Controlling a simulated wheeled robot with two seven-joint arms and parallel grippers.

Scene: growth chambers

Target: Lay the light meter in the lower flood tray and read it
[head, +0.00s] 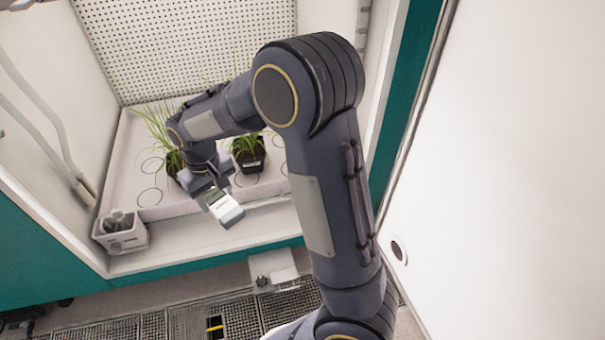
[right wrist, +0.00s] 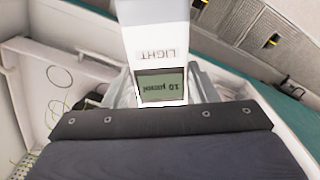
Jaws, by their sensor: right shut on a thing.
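My right gripper (head: 212,193) is shut on the light meter (head: 226,208), a white and grey block. It holds the meter in the air, over the front edge of the flood tray as seen in the head view. In the right wrist view the meter (right wrist: 152,40) shows the word LIGHT and a greenish display, both upside down; the display seems to show 10 and a unit in small letters. The pale flood tray (head: 122,180) has drawn rings on its floor and also shows in the right wrist view (right wrist: 30,88). My left gripper is not in view.
Potted grassy plants (head: 248,152) stand in the tray, one partly behind my right arm. A small grey box (head: 122,236) sits at the chamber's front left corner. Hoses (head: 50,140) run down the left wall. Ringed floor at the tray's left is free.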

